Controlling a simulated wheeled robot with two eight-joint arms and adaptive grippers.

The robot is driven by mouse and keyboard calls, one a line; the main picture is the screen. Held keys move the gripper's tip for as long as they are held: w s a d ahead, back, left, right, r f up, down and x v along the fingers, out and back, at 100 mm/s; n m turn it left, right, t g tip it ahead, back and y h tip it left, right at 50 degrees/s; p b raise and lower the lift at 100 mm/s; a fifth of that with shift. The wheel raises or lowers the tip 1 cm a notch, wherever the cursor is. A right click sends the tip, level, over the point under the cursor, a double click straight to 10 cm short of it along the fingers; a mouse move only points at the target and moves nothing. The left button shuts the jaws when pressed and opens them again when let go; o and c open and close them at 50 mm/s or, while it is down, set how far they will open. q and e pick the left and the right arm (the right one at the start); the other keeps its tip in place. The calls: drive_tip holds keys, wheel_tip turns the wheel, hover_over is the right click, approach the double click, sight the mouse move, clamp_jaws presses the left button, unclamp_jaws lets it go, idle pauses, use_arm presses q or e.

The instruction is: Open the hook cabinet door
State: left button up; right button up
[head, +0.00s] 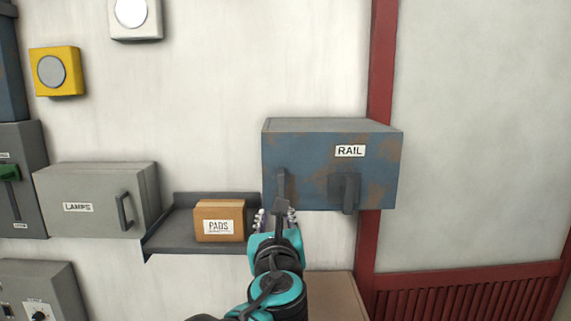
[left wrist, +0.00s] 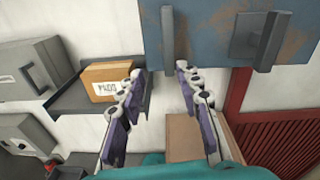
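A rust-stained blue wall cabinet labelled RAIL (head: 310,150) hangs at centre right in the head view; no label reading "hook" shows. Its front has an upright bar handle (head: 282,183) at the left and a dark block with a short bar (head: 346,190) to the right. The door looks shut. My left gripper (head: 277,212) is at the handle's lower end. In the left wrist view its fingers (left wrist: 160,72) are spread and empty, with the handle (left wrist: 167,40) just beyond and between the tips. Contact cannot be told. My right gripper is not in view.
A dark shelf (head: 180,238) with a PADS box (head: 219,222) lies close left of my gripper. A grey LAMPS cabinet (head: 95,200) is further left. A brown box (head: 335,290) sits below. Red trim (head: 382,60) runs behind the blue cabinet; the right wall is bare.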

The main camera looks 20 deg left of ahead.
sight(281, 190)
use_arm(q)
drive_tip(key=w+r, duration=0.1)
drive_tip(key=w, duration=0.1)
drive_tip(key=w+r+m+p, duration=0.1)
drive_tip(key=w, duration=0.2)
drive_tip(key=w+a+r+m+p, duration=0.1)
drive_tip(key=w, duration=0.2)
drive_tip(key=shift+r+t, duration=0.15)
drive_tip(key=shift+t, duration=0.25)
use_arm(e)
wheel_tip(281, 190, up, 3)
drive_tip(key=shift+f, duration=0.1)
use_arm(q)
clamp_jaws()
